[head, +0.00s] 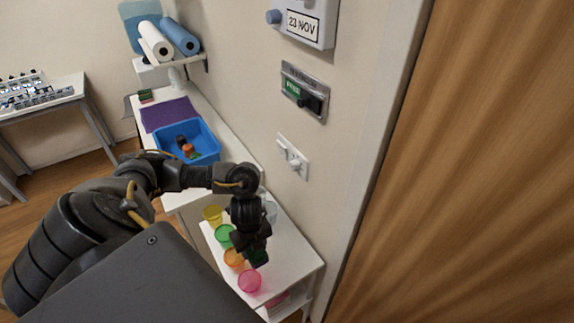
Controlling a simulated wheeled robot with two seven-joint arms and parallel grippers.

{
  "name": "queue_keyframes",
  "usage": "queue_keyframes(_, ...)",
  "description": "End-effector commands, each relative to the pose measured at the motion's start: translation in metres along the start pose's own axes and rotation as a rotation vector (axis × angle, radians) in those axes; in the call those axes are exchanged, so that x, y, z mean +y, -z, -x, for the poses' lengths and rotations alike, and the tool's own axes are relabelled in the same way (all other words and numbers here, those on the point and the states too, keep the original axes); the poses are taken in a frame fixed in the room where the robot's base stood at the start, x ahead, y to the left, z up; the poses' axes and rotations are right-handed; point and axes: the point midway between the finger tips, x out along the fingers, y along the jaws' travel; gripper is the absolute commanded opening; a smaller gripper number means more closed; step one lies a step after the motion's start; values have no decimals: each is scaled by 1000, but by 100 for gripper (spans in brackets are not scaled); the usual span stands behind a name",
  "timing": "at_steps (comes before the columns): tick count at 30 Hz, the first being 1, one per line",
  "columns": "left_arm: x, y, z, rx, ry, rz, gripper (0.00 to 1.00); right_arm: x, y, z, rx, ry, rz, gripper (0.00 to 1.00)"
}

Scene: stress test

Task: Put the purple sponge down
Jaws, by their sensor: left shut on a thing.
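My left gripper (256,254) reaches down over the near white table (294,254), beside a row of coloured cups. It is shut on a small dark green thing (259,260), mostly hidden by the fingers. I cannot make out its shape, and I see no purple on it. I cannot pick out a purple sponge anywhere. A flat purple mat (168,114) lies on the farther white table. My right gripper is not in view.
Yellow (213,215), green (224,236), orange (233,258) and pink (249,281) cups line the near table's left side. A clear cup (270,211) stands behind the gripper. A blue bin (205,142) holds small items. The table's right front is clear; a wall stands behind.

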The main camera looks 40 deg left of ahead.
Motion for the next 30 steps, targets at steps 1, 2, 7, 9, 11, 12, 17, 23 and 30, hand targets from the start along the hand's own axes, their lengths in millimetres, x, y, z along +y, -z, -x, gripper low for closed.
queue_keyframes(1,-13,2,-4,3,1,3,30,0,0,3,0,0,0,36)
queue_keyframes(2,-21,2,-7,4,1,4,30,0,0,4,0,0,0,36)
queue_keyframes(7,-66,2,-28,4,1,5,30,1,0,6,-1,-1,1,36)
queue_keyframes(9,-78,3,-46,5,-1,5,30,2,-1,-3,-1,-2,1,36)
queue_keyframes(11,-86,3,-57,6,-2,4,30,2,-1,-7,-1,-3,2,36)
queue_keyframes(12,-92,2,-63,4,0,3,30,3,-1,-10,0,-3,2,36)
queue_keyframes(17,-104,1,-76,2,0,1,30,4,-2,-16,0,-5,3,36)
queue_keyframes(23,-108,1,-78,1,2,-1,30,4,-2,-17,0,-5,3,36)
queue_keyframes(30,-117,2,-111,5,-2,2,30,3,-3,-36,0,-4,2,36)
